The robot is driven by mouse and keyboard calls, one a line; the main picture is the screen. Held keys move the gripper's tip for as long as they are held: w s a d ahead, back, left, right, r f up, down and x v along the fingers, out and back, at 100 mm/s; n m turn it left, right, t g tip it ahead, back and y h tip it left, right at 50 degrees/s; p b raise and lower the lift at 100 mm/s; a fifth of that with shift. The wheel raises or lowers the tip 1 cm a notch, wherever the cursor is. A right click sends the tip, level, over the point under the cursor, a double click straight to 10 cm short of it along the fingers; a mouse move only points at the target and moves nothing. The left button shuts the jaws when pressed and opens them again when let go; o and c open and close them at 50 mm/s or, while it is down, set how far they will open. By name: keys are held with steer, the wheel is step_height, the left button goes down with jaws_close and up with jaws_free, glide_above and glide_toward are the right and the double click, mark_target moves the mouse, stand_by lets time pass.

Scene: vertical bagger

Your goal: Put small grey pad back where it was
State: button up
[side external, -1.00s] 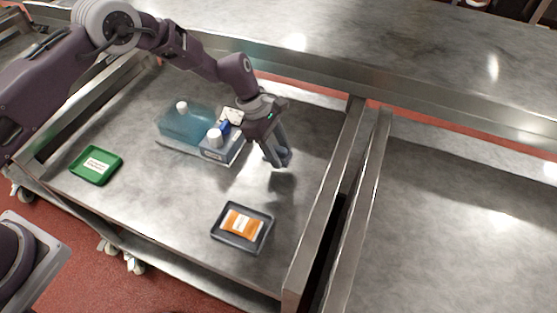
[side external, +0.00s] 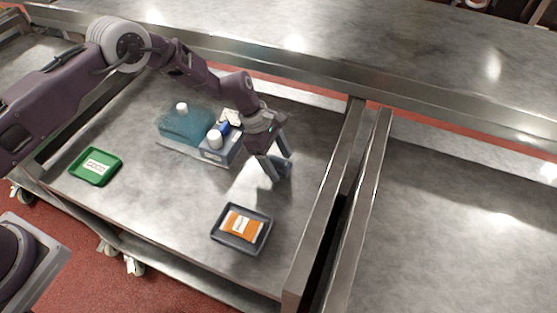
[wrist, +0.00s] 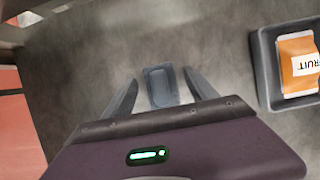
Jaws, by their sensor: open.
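The small grey pad (wrist: 161,86) is a rounded rectangle with a raised rim. In the wrist view it shows between the two fingers of my gripper (wrist: 162,88), with a gap on each side. My gripper (side external: 275,172) is open and points down over the right part of the steel table (side external: 150,205). In the side view the fingers partly cover the pad. I cannot tell how high the fingertips are above the tabletop.
A dark tray (side external: 222,243) with an orange fruit packet (side external: 240,226) lies in front of my gripper. Behind it stand a blue translucent container (side external: 185,125) and a grey-blue box with a white knob (side external: 214,138). A green tray (side external: 95,181) is at left. Raised metal rails border the table.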

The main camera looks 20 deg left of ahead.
steer(key=v, duration=1.2)
steer(key=shift+r, duration=0.15)
steer(key=s+a+r+m+t+y, duration=0.1)
steer(key=s+a+r+m, duration=0.25)
steer(key=r, duration=0.45)
steer(key=s+a+r+m+t, duration=0.1)
steer(key=s+a+r+m, duration=0.15)
steer(key=s+r, duration=0.4)
steer(key=s+a+r+m+t+y, duration=0.1)
steer(key=s+a+r+m, duration=0.2)
steer(key=r, duration=0.6)
steer(key=s+a+r+m+t+y, duration=0.1)
steer(key=s+a+m, duration=0.3)
steer(key=s, duration=0.6)
steer(key=s+a+r+m+t+y, duration=0.1)
steer(key=s+a+m, duration=0.2)
steer(key=s, duration=0.8)
steer(key=shift+a+r+m+t+y, duration=0.3)
steer(key=shift+a+m, duration=0.1)
steer(key=shift+m, duration=0.6)
